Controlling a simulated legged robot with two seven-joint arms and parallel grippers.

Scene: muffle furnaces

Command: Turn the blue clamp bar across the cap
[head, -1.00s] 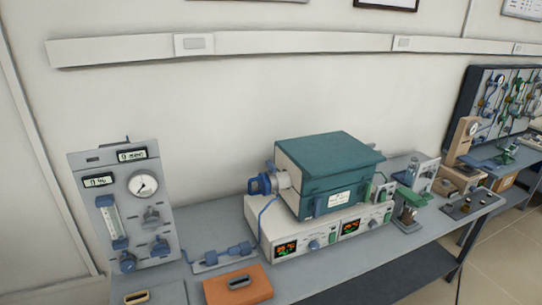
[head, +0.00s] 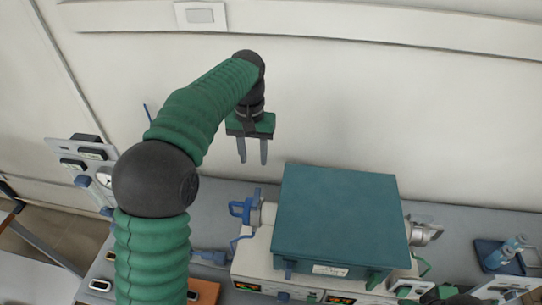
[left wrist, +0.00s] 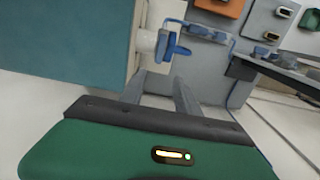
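The blue clamp bar (head: 241,210) is at the left end of the teal furnace (head: 340,215), beside the pale round cap (head: 268,213). In the left wrist view, the clamp bar (left wrist: 174,49) stands out from the pale cap (left wrist: 148,42) on the furnace's side. My left gripper (head: 253,157) is above and behind the clamp bar, its two grey fingers pointing down. The fingers are apart with nothing between them, and they do not touch the bar. The left wrist view shows the same spread fingers (left wrist: 160,90).
The furnace sits on a white control unit (head: 250,262) on the grey bench. A metal fitting (head: 426,232) sticks out at its right end. A gauge panel (head: 85,155) stands at the left, partly behind my left arm. A blue tray with bottles (head: 498,258) is at the far right.

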